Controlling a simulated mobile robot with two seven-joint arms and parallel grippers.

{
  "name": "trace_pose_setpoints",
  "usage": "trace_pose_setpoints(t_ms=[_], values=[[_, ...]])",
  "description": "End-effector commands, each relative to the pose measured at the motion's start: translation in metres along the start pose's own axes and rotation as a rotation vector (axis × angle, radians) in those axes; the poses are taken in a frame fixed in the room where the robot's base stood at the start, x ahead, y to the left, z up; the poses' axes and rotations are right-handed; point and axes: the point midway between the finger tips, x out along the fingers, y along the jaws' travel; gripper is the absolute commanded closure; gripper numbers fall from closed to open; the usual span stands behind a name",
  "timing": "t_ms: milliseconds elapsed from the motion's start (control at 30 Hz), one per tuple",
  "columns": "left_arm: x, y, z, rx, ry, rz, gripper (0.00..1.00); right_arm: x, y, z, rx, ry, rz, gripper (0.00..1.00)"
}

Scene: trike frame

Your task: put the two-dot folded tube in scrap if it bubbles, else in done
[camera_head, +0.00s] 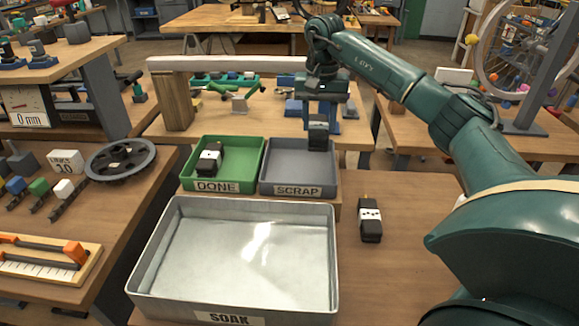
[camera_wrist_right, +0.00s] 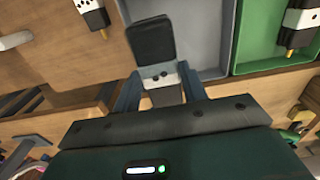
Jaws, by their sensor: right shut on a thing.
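My right gripper (camera_head: 320,112) is shut on a black folded tube (camera_head: 318,137) and holds it over the right part of the grey SCRAP tray (camera_head: 298,190). In the right wrist view, the held tube (camera_wrist_right: 151,42) has a white band with two dark dots between the fingers (camera_wrist_right: 160,88). The green DONE tray (camera_head: 222,186) stands left of SCRAP and holds another black tube with a white band (camera_head: 210,158). The metal SOAK tray (camera_head: 335,255) in front holds clear liquid; no bubbles show in it. My left gripper is not in view.
Another black tube with a dotted white band (camera_head: 370,219) lies on the table right of the SOAK tray. A beam on a wooden block (camera_head: 174,100) stands behind the trays. A black wheel (camera_head: 120,160) lies on the left bench.

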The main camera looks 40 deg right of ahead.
Motion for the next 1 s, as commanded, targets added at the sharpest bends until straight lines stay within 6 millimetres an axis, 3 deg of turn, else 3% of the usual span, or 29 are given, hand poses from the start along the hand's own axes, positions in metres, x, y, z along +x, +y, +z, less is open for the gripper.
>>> trace_pose_setpoints(t_ms=[200,667,1000], values=[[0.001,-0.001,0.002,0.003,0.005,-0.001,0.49,0.042,0.001,0.000,0.001,-0.004,0.003,0.88],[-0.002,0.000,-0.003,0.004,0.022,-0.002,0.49,0.093,0.001,0.001,0.000,-0.003,0.002,0.88],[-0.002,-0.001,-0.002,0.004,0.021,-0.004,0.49,0.098,0.001,0.000,0.000,-0.001,0.001,0.88]])
